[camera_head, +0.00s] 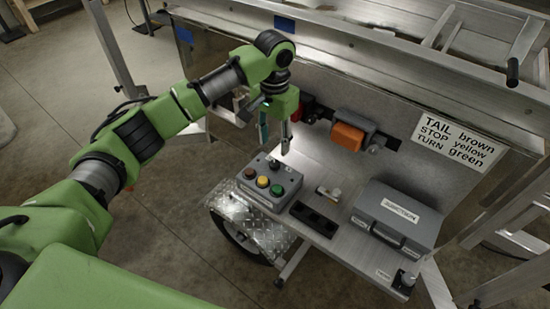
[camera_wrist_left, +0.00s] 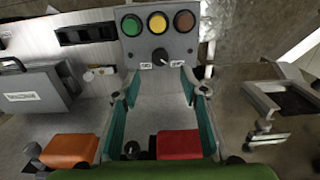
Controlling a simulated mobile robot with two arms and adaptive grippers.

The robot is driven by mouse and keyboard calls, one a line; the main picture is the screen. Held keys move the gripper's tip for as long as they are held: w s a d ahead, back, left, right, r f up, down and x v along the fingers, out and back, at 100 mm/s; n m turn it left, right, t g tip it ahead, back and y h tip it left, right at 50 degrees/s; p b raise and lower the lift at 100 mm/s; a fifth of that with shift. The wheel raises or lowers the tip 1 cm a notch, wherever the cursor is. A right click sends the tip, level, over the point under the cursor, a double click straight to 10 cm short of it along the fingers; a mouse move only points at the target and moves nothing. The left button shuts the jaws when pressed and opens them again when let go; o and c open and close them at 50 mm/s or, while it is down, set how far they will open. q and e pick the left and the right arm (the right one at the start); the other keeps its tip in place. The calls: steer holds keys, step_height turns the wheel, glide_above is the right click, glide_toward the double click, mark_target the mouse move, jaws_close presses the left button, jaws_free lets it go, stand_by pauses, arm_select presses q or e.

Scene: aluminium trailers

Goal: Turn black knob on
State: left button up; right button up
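A grey control box (camera_head: 270,182) sits on the shelf, with brown, yellow and green buttons on top. Its black knob (camera_head: 274,165) is at the box end nearest my left gripper. In the left wrist view the black knob (camera_wrist_left: 160,57) shows just beyond the fingertips, roughly centred between them, with a small white label on each side. My left gripper (camera_head: 275,138) is above and behind the box. In the left wrist view the left gripper (camera_wrist_left: 158,82) is open, its teal-padded fingers wide apart with nothing between them. My right gripper is in neither view.
A grey case (camera_head: 395,217) and a black socket strip (camera_head: 313,219) lie right of the box. An orange block (camera_head: 348,137) and a red block (camera_wrist_left: 179,144) are on the back panel. A wheel with a metal fender (camera_head: 250,222) is below.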

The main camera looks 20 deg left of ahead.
mark_target(275, 163)
arm_select(q)
step_height(275, 163, down, 8)
steer(key=shift+w+f, duration=0.1)
steer(key=shift+f, duration=0.05)
steer(key=shift+c, duration=0.5)
steer(key=c, duration=1)
